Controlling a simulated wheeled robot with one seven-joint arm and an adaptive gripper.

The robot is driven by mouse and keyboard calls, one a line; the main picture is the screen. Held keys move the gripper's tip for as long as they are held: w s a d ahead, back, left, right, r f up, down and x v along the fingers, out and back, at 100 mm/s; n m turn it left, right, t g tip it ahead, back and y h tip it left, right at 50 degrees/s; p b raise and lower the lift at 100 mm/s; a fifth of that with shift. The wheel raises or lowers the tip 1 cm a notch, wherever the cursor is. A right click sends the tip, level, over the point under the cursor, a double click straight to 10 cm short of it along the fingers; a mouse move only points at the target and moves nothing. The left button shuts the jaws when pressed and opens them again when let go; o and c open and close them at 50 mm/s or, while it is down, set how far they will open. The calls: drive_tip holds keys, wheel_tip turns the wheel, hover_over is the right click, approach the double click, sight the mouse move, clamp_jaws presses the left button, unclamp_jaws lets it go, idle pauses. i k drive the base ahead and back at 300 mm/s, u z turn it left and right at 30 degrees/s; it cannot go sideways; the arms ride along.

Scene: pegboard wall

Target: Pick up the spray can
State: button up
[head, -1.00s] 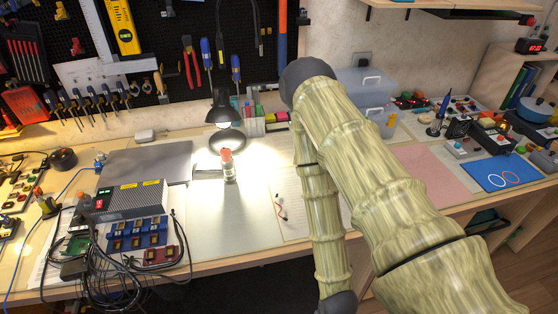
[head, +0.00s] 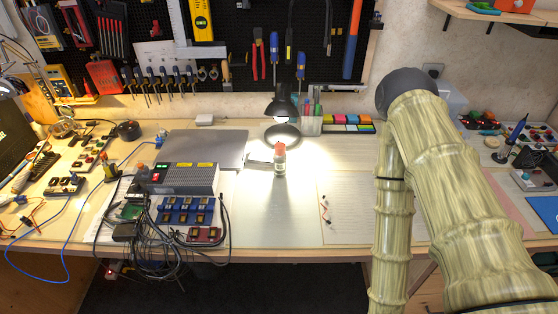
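The spray can (head: 280,160) is a small upright can with an orange-red top and a pale body. It stands on the workbench (head: 262,215) under the lit desk lamp, near the middle of the head view. My arm fills the right side of the view, well to the right of the can and apart from it. My gripper does not show in the picture.
A black desk lamp (head: 282,110) stands just behind the can. A grey power supply (head: 185,178) with tangled wires lies to its left, and a laptop-like grey slab (head: 205,148) behind that. Paper sheets (head: 345,205) lie to the right. The bench in front of the can is clear.

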sight(279, 163)
drive_tip(key=z, duration=1.15)
drive_tip(key=k, duration=1.05)
drive_tip(key=u, duration=1.65)
drive_tip(key=i, duration=0.5)
drive_tip(key=z, duration=0.05)
